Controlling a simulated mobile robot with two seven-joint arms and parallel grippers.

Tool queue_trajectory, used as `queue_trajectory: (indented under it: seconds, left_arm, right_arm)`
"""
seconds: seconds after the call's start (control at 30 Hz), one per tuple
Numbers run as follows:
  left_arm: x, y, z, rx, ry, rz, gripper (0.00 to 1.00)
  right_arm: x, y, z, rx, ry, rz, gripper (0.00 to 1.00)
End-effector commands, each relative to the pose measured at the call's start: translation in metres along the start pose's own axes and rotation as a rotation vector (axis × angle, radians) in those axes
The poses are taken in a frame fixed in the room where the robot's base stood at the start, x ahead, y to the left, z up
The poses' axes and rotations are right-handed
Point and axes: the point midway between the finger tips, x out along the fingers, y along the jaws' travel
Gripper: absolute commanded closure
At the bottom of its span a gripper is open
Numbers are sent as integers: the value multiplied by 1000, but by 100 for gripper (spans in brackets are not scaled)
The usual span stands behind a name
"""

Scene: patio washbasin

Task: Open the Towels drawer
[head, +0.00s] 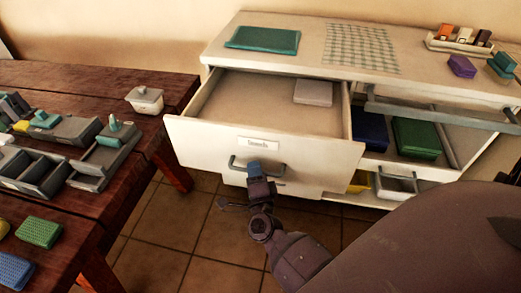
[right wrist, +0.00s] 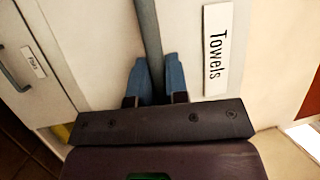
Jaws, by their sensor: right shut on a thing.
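The Towels drawer (head: 195,140) is pulled well out of the white cabinet, and a pale box (head: 313,92) lies inside it at the back right. Its label reads "Towels" in the right wrist view (right wrist: 215,50). My right gripper (head: 257,168) is at the drawer front, below the label. Its blue fingers are shut on the grey bar handle (head: 236,164); the handle (right wrist: 149,35) also runs between the fingers in the right wrist view. My left gripper is not in view.
Open shelves at right hold a green box (head: 417,138). Tiled floor (head: 210,225) is clear below.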

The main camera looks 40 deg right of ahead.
Motion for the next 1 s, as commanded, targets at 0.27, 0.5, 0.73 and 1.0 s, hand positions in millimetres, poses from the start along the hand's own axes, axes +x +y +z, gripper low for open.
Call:
queue_trajectory:
  seconds: [0.27, 0.5, 0.73, 1.0]
  left_arm:
    - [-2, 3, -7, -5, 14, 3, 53]
    - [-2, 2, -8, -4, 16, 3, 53]
    - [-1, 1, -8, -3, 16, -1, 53]
    - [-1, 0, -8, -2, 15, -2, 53]
  right_arm:
    - [-37, -9, 16, 1, 0, -1, 100]
    - [-48, -10, 20, 0, 1, -1, 100]
    - [-49, -10, 20, 0, 0, -1, 100]
    - [-48, -10, 20, 0, 0, -1, 64]
